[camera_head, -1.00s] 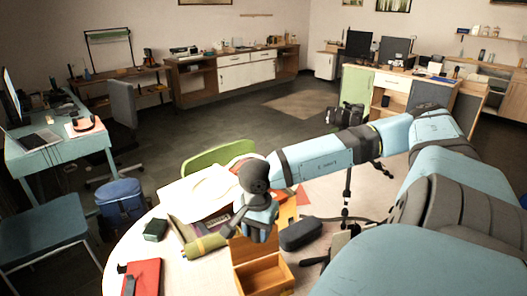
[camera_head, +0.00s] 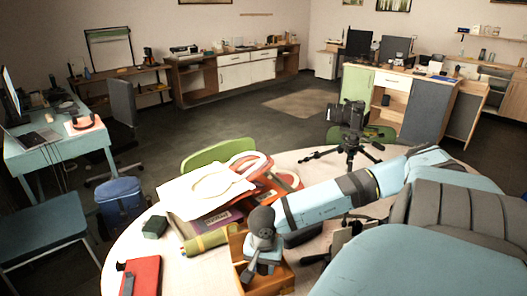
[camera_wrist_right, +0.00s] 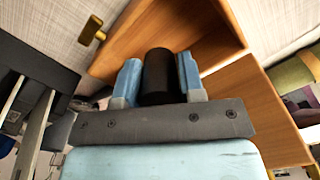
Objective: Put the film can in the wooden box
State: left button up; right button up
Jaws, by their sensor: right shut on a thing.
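The open wooden box (camera_head: 282,278) stands near the front of the round table, partly hidden by my right arm. Its inside wall (camera_wrist_right: 215,22) and a wooden panel beside it show in the right wrist view. My right gripper (camera_head: 250,270) is over the box; its blue fingers (camera_wrist_right: 158,68) are shut on the black film can (camera_wrist_right: 158,85) in the wrist view. The can appears over the box opening; its height above the floor of the box is unclear. In the head view the can is hidden. My left gripper is not in view.
A green roll (camera_head: 207,240) lies just left of the box. A red book (camera_head: 146,272) and a dark green box (camera_head: 155,227) lie farther left. A camera on a tripod (camera_head: 347,118) stands at the back right. Papers and books (camera_head: 205,190) cover the back left.

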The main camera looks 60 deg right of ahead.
aim_at(263, 283)
jog(key=shift+f+b, duration=0.4)
jog(key=shift+f, duration=2.3)
jog(key=o, duration=0.9)
jog(key=shift+r, duration=0.1)
notch_tip(263, 283, up, 12)
jog(key=shift+r+p, duration=0.2)
jog(key=shift+p, duration=0.45)
